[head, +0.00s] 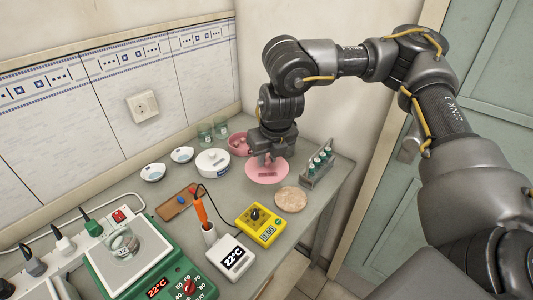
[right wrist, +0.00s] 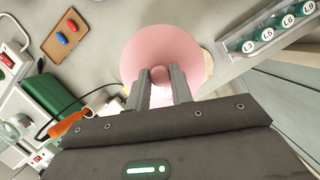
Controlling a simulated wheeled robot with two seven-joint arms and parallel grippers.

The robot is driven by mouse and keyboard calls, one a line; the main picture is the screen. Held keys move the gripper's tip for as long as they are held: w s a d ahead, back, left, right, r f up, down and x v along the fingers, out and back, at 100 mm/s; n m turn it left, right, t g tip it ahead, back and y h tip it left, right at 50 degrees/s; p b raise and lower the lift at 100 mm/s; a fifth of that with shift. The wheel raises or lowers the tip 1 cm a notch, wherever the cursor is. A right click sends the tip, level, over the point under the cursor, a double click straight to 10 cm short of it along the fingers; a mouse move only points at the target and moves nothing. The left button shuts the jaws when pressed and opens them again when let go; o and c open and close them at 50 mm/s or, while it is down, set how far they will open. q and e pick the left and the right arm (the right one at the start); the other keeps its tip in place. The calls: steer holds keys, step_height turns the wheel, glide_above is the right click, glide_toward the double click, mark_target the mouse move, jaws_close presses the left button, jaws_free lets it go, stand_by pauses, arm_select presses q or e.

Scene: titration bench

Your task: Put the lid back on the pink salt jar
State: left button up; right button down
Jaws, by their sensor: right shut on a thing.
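The pink lid (head: 267,176) is a round disc below my right gripper (head: 265,159). In the right wrist view the lid (right wrist: 135,50) fills the space ahead of the fingers, and its small round knob sits between the fingertips of my right gripper (right wrist: 161,76), which is shut on it. I cannot tell whether the lid touches the bench or hangs just above it. The pink salt jar (head: 238,144) stands behind and to the left of the gripper, partly hidden by it, and appears open at the top. My left gripper is out of view.
A rack of green-capped vials (head: 318,167) is close on the right, and a round wooden disc (head: 291,199) lies in front.

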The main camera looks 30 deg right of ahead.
steer(key=shift+s+a+r+m+h+p, duration=0.15)
steer(key=shift+r+m+p, duration=0.1)
steer(key=shift+m, duration=0.25)
steer(key=shift+s+a+r+m+h+p, duration=0.15)
steer(key=shift+r+m+p, duration=0.1)
steer(key=shift+m, duration=0.25)
steer(key=s+a+r+m+g+h+p, duration=0.1)
steer(key=m+p, duration=0.1)
steer(key=m, duration=0.3)
steer(key=s+a+r+m+g+p, duration=0.1)
steer(key=r+m, duration=0.1)
steer(key=m, duration=0.3)
steer(key=s+a+r+m+g+h+p, duration=0.1)
steer(key=m+p, duration=0.1)
steer(key=m, duration=0.3)
steer(key=shift+s+r+g+h+p, duration=0.1)
steer(key=shift+r+g+h+p, duration=0.1)
steer(key=shift+g+h+p, duration=0.15)
steer(key=s+a+r+m+g+y+p, duration=0.3)
steer(key=s+r+m+p, duration=0.1)
steer(key=m, duration=1.4)
steer(key=shift+a+r+p, duration=0.2)
steer(key=shift+r+p, duration=0.55)
steer(key=shift+p, duration=0.05)
steer(key=shift+y, duration=0.25)
